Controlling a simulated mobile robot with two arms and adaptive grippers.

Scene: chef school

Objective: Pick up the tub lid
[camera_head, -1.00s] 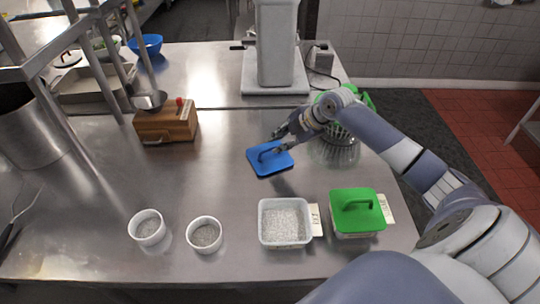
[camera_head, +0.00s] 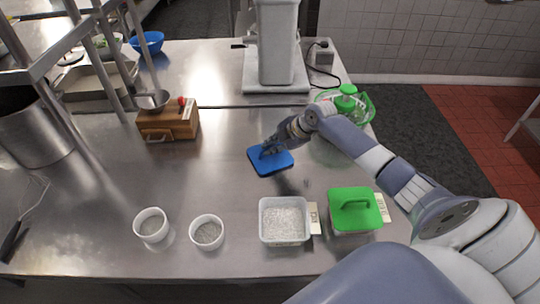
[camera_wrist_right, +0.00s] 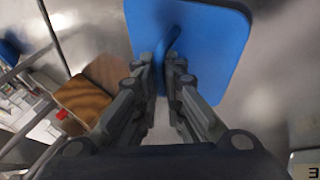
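The blue tub lid (camera_head: 270,164) lies on the steel counter near its middle, with a raised handle on top. My right gripper (camera_head: 268,149) is at this handle, reaching in from the right. In the right wrist view, the lid (camera_wrist_right: 215,45) is straight ahead, and the fingers of the right gripper (camera_wrist_right: 163,75) are close on both sides of the handle, with little gap. The lid looks flat on the counter. An open tub of pale grains (camera_head: 284,221) stands in front of it. My left gripper is not in view.
A tub with a green lid (camera_head: 355,210) stands at the front right. Two small bowls (camera_head: 151,226) (camera_head: 207,232) are at the front left. A wooden box (camera_head: 168,122) is behind left, a white appliance (camera_head: 277,50) behind. The counter left of the lid is clear.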

